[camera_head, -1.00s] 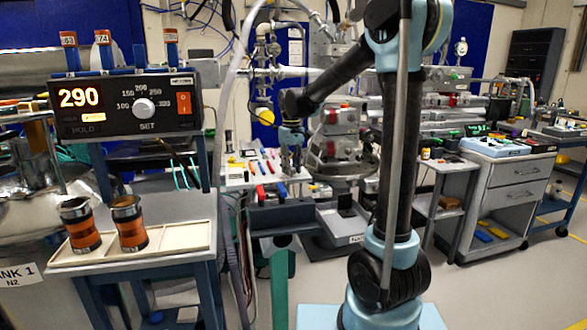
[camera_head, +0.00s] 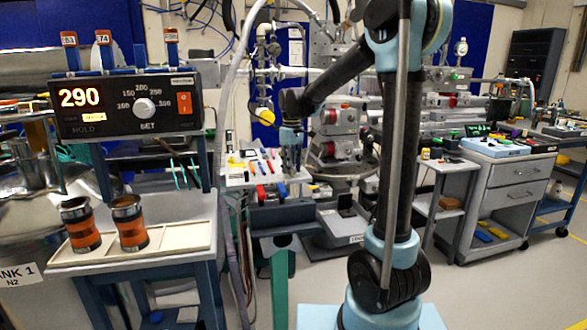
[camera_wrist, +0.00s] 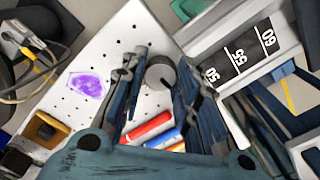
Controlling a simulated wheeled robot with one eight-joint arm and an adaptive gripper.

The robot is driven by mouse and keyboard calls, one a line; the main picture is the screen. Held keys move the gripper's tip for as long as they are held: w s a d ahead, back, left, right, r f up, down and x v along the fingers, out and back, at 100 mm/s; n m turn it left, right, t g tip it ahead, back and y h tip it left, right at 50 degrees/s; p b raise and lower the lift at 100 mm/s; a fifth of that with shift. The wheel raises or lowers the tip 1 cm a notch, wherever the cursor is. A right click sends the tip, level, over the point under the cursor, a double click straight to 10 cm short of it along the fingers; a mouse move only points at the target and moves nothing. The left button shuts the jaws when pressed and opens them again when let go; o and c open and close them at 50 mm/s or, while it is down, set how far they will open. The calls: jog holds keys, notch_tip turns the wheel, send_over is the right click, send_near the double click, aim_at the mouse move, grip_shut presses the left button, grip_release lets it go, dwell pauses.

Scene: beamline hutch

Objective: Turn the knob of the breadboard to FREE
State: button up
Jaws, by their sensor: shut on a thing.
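The breadboard (camera_wrist: 85,115) is a white plate with rows of small holes. My gripper is shut on the knob. In the head view my gripper (camera_head: 291,158) points down over the board's right part and hides the knob. I cannot read a FREE mark or see which way the knob points.
Red (camera_wrist: 148,128) and blue (camera_wrist: 163,139) pen-like items lie on the board near the fingers. A yellow-brown block (camera_wrist: 46,130) and a purple patch (camera_wrist: 88,84) are to the left. A scale marked 50, 55, 60 (camera_wrist: 238,54) lies close on the right.

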jog(key=shift+w+d, duration=0.15)
jog(key=shift+d, duration=0.1)
jog(key=o, duration=1)
jog(key=shift+c, duration=0.2)
jog(key=shift+o, duration=0.4)
jog(key=shift+a+r, duration=0.1)
jog(key=shift+r, duration=0.05)
notch_tip(320, 180, up, 12)
jog(key=shift+f, duration=0.2)
